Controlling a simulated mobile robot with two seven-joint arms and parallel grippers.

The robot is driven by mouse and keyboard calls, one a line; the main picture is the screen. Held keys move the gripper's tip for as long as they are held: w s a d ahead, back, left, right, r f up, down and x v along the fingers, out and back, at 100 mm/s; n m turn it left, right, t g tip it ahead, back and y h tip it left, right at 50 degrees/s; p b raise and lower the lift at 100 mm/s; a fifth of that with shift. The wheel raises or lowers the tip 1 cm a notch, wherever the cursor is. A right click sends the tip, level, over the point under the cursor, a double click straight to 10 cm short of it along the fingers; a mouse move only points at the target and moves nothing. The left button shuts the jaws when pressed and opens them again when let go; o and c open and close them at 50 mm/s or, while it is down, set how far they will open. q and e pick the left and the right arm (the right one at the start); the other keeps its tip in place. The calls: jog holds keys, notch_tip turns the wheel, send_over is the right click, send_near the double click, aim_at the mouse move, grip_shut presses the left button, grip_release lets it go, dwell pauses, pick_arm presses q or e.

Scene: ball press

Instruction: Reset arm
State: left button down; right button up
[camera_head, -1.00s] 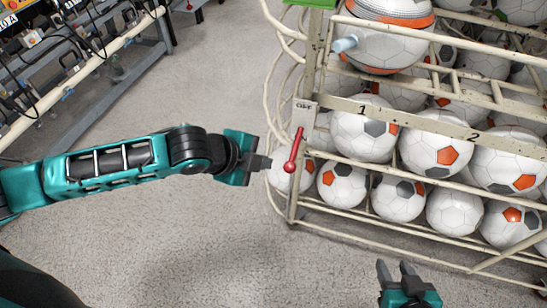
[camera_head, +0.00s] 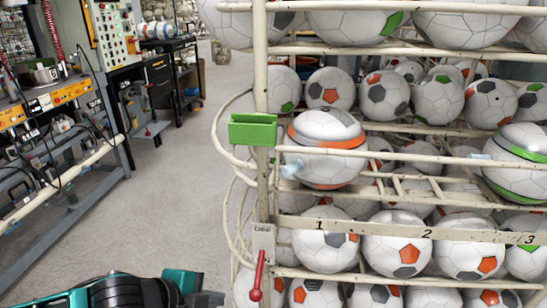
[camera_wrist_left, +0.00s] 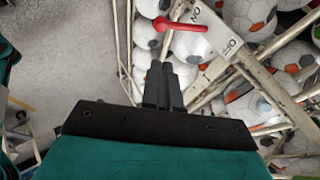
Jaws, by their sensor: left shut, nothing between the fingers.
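My left gripper (camera_head: 207,299) is at the bottom edge of the head view, left of the rack, with its arm partly cut off. In the left wrist view its two fingers (camera_wrist_left: 163,85) are together with nothing between them. A red lever (camera_head: 258,275) with a round knob hangs down from a pale plate (camera_head: 263,238) on the rack's front post. The lever also shows in the left wrist view (camera_wrist_left: 182,24), beyond the fingertips and apart from them. My right gripper is in neither current view.
A pale metal rack (camera_head: 261,180) full of footballs fills the right side. A green block (camera_head: 253,130) sits on its post, beside a ball with an orange-and-silver top (camera_head: 326,147). A workbench (camera_head: 80,170) stands at left. Grey floor (camera_head: 165,200) between them is clear.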

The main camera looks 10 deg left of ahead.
pick_arm(q)
jog(key=d+f+n+t+h, duration=0.1)
jog(key=d+f+n+t, duration=0.3)
jog(key=n, duration=0.5)
jog(key=s+a+f+n+y, duration=0.4)
jog(key=s+a+f+n, duration=0.2)
jog(key=s+f+n, duration=0.1)
notch_tip(320, 180, down, 2)
jog(key=shift+s+a+f+n, duration=0.15)
jog(key=shift+s+f+n, duration=0.05)
jog(key=shift+s+n, duration=0.25)
pick_arm(e)
jog(key=shift+c, duration=0.4)
